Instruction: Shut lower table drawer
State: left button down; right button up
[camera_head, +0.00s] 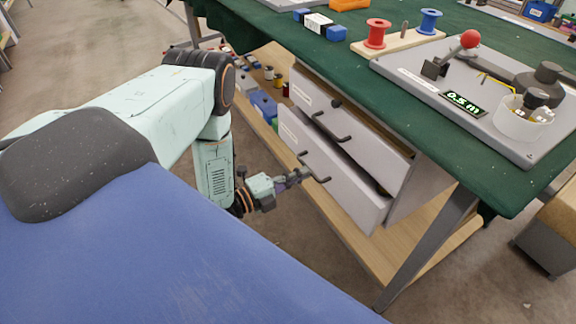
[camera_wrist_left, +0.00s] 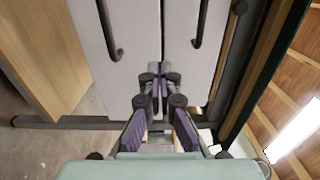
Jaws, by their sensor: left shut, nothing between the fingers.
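The lower drawer (camera_head: 330,180) has a pale grey front with a dark bar handle (camera_head: 314,167). It stands a little out, past the upper drawer (camera_head: 350,122), with a dark gap along its top edge. My left gripper (camera_head: 303,174) is shut and empty, close in front of the lower drawer by its handle. In the left wrist view my shut fingertips (camera_wrist_left: 160,76) point at the drawer fronts, near the seam between them. There the lower drawer (camera_wrist_left: 130,60) is on the left, its handle (camera_wrist_left: 108,30) beside and apart from the fingers. Contact cannot be told. My right gripper is out of view.
The green-covered table (camera_head: 400,110) overhangs the drawers. On it are a red spool (camera_head: 377,33), a blue spool (camera_head: 429,21) and a grey device (camera_head: 520,145). A wooden lower shelf (camera_head: 345,240) with a blue bin (camera_head: 264,106) and a slanted table leg (camera_head: 430,250) are below.

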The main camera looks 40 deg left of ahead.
aim_at(332, 160)
pick_arm(q)
jog(key=b+x, duration=0.2)
jog(key=x, duration=0.3)
jog(key=shift+w+d+f, duration=0.15)
jog(key=shift+w+d, duration=0.05)
jog(key=shift+w, duration=0.15)
jog(key=shift+w+d+b, duration=0.2)
jog(key=shift+w+b, duration=0.15)
jog(key=shift+w, duration=0.25)
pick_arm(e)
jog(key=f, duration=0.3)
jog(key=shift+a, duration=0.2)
pick_arm(q)
jog(key=shift+r, duration=0.2)
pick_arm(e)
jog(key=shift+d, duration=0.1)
